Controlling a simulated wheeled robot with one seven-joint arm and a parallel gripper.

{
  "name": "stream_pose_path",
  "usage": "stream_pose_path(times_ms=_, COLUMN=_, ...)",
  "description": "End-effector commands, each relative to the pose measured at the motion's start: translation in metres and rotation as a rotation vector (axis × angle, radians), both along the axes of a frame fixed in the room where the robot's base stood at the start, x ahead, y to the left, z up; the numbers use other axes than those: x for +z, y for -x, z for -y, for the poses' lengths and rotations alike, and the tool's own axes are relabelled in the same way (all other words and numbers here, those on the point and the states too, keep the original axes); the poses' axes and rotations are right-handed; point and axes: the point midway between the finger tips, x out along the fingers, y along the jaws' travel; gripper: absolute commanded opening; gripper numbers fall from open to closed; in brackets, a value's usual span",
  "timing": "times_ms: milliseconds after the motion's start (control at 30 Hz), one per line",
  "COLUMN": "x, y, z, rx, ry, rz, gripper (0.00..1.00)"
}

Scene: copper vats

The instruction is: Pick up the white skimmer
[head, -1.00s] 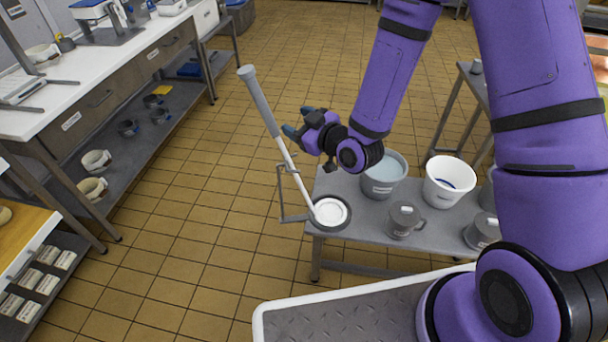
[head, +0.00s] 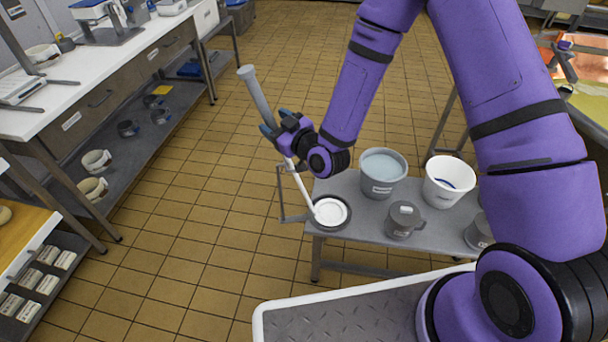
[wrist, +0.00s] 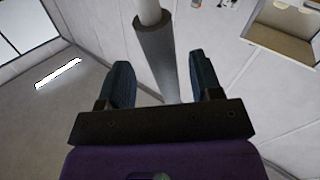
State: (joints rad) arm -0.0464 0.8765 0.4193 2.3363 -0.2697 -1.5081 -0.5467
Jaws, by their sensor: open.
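The white skimmer (head: 301,189) stands tilted on the low grey bench, its long handle leaning up to the left with a grey grip (head: 258,97) at the top. Its white round lower end (head: 330,211) rests in a dark round holder, with a thin metal bracket around the shaft. My gripper (head: 273,130) is at the upper handle, near the lower end of the grey grip. In the wrist view the jaws (wrist: 162,85) are apart, with the handle (wrist: 157,60) passing between them. Neither finger visibly closes on it.
On the bench (head: 350,240) stand a grey bucket (head: 383,173), a white bucket (head: 447,182) and a grey jug (head: 404,220). A long worktable (head: 75,100) with shelves runs along the left. The tiled floor (head: 210,200) between is clear.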

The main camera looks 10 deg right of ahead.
Motion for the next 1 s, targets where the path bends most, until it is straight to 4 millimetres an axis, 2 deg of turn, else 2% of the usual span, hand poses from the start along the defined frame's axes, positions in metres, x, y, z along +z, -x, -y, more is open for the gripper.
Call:
stream_pose_path(times_ms=233, x=-0.002, y=-0.026, z=-0.021, rx=0.000, ry=-0.001, rz=0.002, gripper=0.59)
stream_pose_path(times_ms=567, x=-0.002, y=-0.031, z=-0.025, rx=0.001, ry=0.000, rz=0.000, gripper=0.59)
stream_pose_path(times_ms=800, x=-0.002, y=-0.031, z=-0.024, rx=0.001, ry=0.000, rz=0.000, gripper=0.04)
stream_pose_path(times_ms=833, x=-0.002, y=-0.031, z=-0.024, rx=0.001, ry=0.000, rz=0.000, gripper=0.01)
stream_pose_path(times_ms=1000, x=-0.001, y=-0.031, z=-0.025, rx=0.001, ry=0.000, rz=0.001, gripper=0.01)
